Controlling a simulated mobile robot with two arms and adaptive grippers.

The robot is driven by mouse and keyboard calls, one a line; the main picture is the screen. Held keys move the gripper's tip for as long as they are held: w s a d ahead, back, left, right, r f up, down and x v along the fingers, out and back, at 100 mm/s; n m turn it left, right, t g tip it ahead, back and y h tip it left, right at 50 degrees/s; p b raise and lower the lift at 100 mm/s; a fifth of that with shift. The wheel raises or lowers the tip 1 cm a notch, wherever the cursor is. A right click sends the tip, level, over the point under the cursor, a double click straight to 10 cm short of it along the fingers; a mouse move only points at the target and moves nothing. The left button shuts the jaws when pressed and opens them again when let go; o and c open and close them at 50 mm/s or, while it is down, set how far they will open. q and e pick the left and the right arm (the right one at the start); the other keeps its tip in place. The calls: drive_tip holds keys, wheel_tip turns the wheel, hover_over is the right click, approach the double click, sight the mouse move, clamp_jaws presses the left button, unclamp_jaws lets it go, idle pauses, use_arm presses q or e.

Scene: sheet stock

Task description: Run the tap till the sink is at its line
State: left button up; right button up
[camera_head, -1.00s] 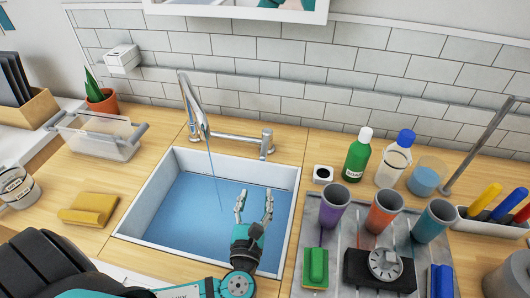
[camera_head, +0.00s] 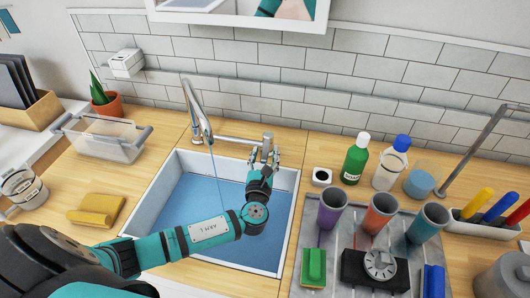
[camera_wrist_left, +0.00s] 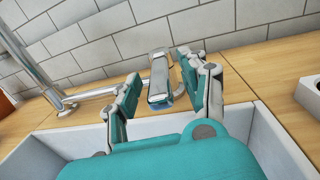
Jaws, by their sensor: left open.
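The chrome tap (camera_head: 195,108) stands behind the sink, and a thin stream of water (camera_head: 214,165) falls from its spout. The white sink (camera_head: 151,187) holds blue water (camera_head: 190,200); I cannot make out a fill line. My left gripper (camera_head: 264,157) is open at the sink's back edge, just in front of the tap's handle post (camera_head: 267,140). In the left wrist view the tap handle (camera_wrist_left: 158,76) stands between the open fingers (camera_wrist_left: 158,88); I cannot tell whether they touch it. My left arm covers part of the sink. My right gripper is not in view.

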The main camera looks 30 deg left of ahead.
use_arm(q)
drive_tip(key=shift+w, duration=0.2)
clamp_jaws()
idle(0.4)
